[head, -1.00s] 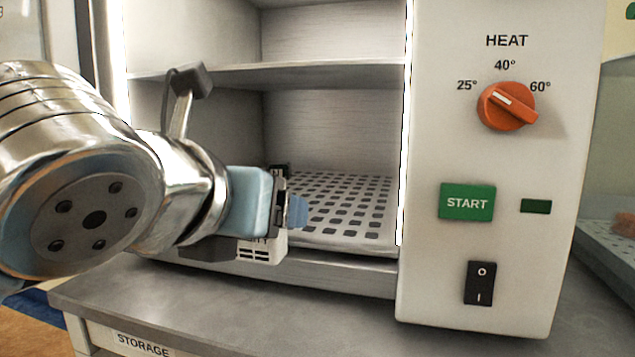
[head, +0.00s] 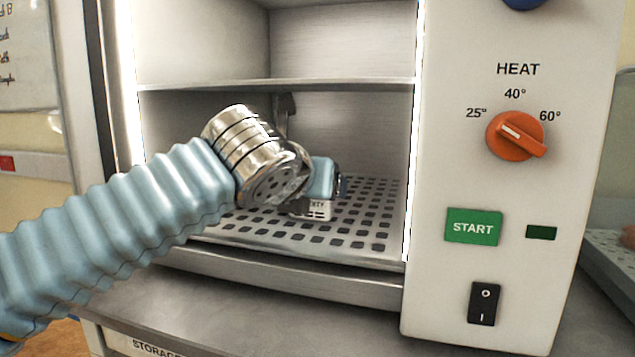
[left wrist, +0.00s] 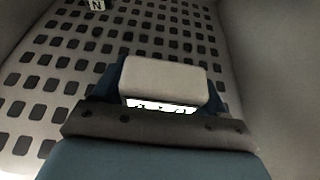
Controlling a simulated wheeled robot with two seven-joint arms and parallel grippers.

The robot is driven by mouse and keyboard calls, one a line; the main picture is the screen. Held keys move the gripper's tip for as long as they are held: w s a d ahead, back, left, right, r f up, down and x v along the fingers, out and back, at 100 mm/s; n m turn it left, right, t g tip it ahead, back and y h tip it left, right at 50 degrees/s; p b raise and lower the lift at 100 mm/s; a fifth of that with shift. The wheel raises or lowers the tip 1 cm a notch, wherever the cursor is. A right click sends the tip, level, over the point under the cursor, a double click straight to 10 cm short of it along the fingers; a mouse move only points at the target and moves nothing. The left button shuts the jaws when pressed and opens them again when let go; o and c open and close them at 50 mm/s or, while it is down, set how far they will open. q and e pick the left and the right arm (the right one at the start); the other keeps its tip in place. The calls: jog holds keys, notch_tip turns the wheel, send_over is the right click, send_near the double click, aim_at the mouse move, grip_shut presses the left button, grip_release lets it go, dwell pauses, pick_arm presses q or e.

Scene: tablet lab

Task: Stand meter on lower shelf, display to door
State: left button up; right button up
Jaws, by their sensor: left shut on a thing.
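The meter (head: 317,210) is a small white block with dark lettering and slots on the face toward the head camera. It is inside the cabinet, at or just above the perforated lower shelf (head: 243,231); I cannot tell whether it touches. My left gripper (head: 327,188) is shut on the meter, reaching in under the upper shelf. In the left wrist view the meter's pale top (left wrist: 165,80) sits between the blue fingers, over the perforated shelf (left wrist: 40,90). Much of the meter is hidden by the gripper, and its display is not clearly visible. My right gripper is not in view.
The solid upper shelf (head: 280,86) is close above my left wrist. The control panel (head: 455,130) with its orange heat knob (head: 515,136) stands right of the opening. The lower shelf has free room right of the meter. A small white tag marked N (left wrist: 96,4) lies farther along the shelf.

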pick_arm(q)
jog(key=shift+b+x, duration=0.3)
jog(key=shift+x, duration=0.55)
jog(key=shift+r, duration=0.1)
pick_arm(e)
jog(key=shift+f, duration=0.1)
pick_arm(q)
jog(key=shift+s, duration=0.1)
jog(key=o, duration=1.1)
jog(key=shift+c, duration=0.2)
jog(key=shift+s+a+r, duration=0.1)
jog(key=shift+s, duration=0.05)
jog(key=s+a, duration=0.1)
jog(key=s, duration=0.3)
jog(key=s+a+b, duration=0.1)
jog(key=s, duration=0.3)
jog(key=s+a+b, duration=0.1)
jog(key=s, duration=0.3)
jog(key=shift+s+a+r, duration=0.1)
jog(key=shift+a, duration=0.3)
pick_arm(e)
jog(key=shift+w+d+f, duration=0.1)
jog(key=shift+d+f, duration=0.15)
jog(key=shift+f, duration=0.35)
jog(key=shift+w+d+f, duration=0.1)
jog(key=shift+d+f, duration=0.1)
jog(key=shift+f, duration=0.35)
